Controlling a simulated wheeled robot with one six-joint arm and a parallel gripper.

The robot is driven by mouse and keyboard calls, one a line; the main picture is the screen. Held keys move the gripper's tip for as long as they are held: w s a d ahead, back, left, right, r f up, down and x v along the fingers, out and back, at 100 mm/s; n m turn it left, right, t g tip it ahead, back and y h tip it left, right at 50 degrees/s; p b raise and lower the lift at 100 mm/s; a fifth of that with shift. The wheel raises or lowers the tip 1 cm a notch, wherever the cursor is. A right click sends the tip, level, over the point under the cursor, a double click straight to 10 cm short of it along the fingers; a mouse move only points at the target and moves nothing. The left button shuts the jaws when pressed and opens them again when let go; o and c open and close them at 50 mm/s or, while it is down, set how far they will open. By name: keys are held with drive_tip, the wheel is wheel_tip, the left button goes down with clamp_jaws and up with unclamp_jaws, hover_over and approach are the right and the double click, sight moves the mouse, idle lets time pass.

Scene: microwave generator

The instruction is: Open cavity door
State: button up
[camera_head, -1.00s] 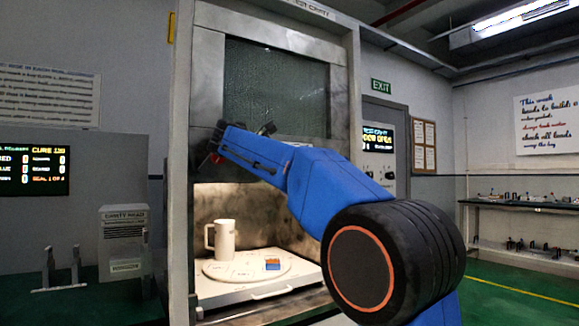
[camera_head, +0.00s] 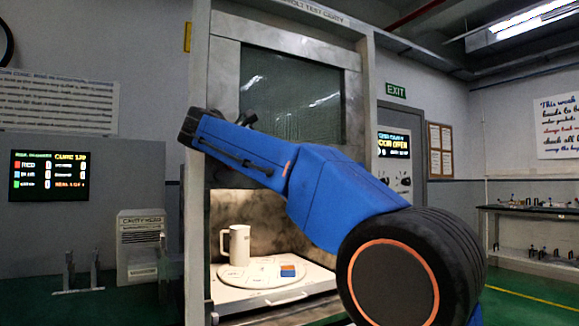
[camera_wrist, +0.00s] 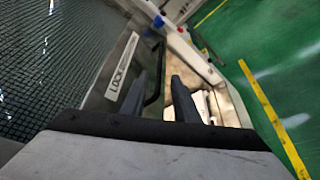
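The cavity door (camera_head: 226,70), a grey metal frame with a dark mesh window (camera_head: 290,100), is raised at the top of the cabinet. Below it the lit cavity (camera_head: 270,207) is open. In the wrist view the mesh window (camera_wrist: 50,50) fills the left, beside a plate labelled LOCK (camera_wrist: 122,68) and a black bar handle (camera_wrist: 158,75). My gripper (camera_wrist: 158,95) has its two dark fingers apart near the handle; contact is not clear. In the head view my blue arm crosses the door's lower part and hides the fingertips.
Inside the cavity a white mug (camera_head: 238,245) and a small orange and blue block (camera_head: 288,271) stand on a round plate (camera_head: 262,282). A wall panel (camera_head: 394,145) reads "OOR OPEN". Green floor (camera_wrist: 265,40) with a yellow line is clear at the right.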

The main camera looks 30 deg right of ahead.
drive_tip(key=shift+v, duration=2.55)
drive_tip(key=shift+d, duration=0.1)
drive_tip(key=s+d+f+m+y, duration=0.1)
drive_tip(key=s+d+f+y, duration=0.1)
drive_tip(key=s+f, duration=0.5)
drive_tip(key=s+d+f+y, duration=0.1)
drive_tip(key=s+f+y, duration=0.15)
drive_tip(key=f, duration=0.75)
drive_tip(key=s+d+f+m+y, duration=0.1)
drive_tip(key=s+d+f+y, duration=0.2)
drive_tip(key=f, duration=0.6)
drive_tip(key=s+a+f+m+y, duration=0.3)
drive_tip(key=s+f, duration=0.7)
drive_tip(key=f, duration=0.5)
drive_tip(key=s+a+f+m+y, duration=0.4)
drive_tip(key=s+f, duration=0.7)
drive_tip(key=f, duration=0.4)
drive_tip(key=shift+s+a+f+m+g, duration=0.25)
drive_tip(key=shift+a+m+g, duration=0.15)
drive_tip(key=shift+a+m, duration=0.4)
